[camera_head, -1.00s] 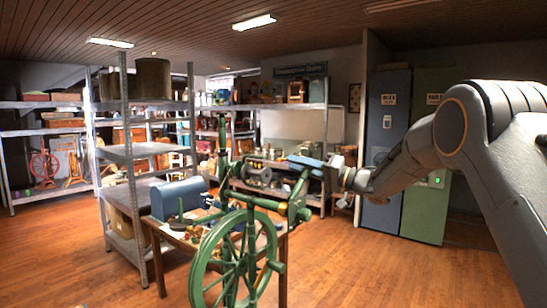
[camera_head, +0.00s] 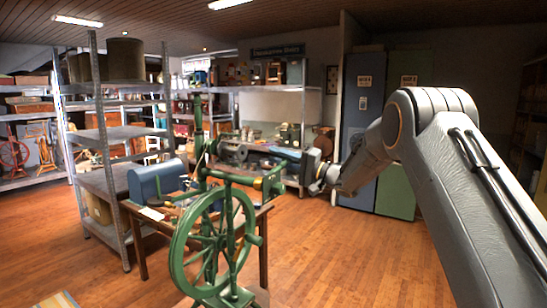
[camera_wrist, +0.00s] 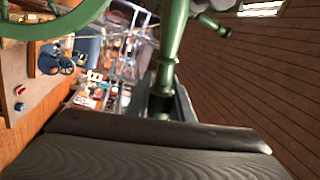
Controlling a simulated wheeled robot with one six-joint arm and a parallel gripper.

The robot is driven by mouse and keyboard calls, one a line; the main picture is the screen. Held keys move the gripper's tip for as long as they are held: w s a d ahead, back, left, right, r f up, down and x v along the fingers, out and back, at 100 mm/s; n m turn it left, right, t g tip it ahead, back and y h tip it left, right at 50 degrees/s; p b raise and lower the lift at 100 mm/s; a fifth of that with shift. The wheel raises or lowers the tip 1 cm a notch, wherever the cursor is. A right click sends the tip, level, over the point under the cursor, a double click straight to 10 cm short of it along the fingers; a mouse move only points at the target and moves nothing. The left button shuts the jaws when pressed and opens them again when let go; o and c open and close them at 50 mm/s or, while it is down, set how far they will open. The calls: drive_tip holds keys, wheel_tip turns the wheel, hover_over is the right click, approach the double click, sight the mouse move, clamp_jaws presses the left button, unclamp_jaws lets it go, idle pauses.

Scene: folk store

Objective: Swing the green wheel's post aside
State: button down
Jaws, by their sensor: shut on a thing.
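The green spinning wheel (camera_head: 176,250) stands upright on the wooden floor in the head view, with its large spoked rim toward me. A green turned post (camera_head: 272,181) stands at the right end of its frame. My gripper (camera_head: 283,158) reaches in from the right at the top of this post. In the wrist view the green post (camera_wrist: 172,45) runs down between my jaws (camera_wrist: 163,103), which are shut on it. The contact itself is partly hidden by the dark gripper body. Part of the green rim (camera_wrist: 60,25) shows at upper left there.
A wooden table (camera_head: 138,245) with a blue domed box (camera_head: 155,181) stands just behind the wheel. Metal shelves (camera_head: 98,135) stand at left and back. Grey-blue and green cabinets (camera_head: 398,190) stand behind my arm. The floor at right is clear.

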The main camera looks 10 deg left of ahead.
drive_tip(key=shift+f, duration=0.2)
drive_tip(key=c, duration=1.6)
unclamp_jaws()
drive_tip(key=shift+o, duration=0.2)
drive_tip(key=shift+d, duration=0.1)
drive_tip(key=b+v, duration=0.3)
drive_tip(key=v, duration=0.4)
drive_tip(key=shift+s+d, duration=0.2)
drive_tip(key=shift+d, duration=0.05)
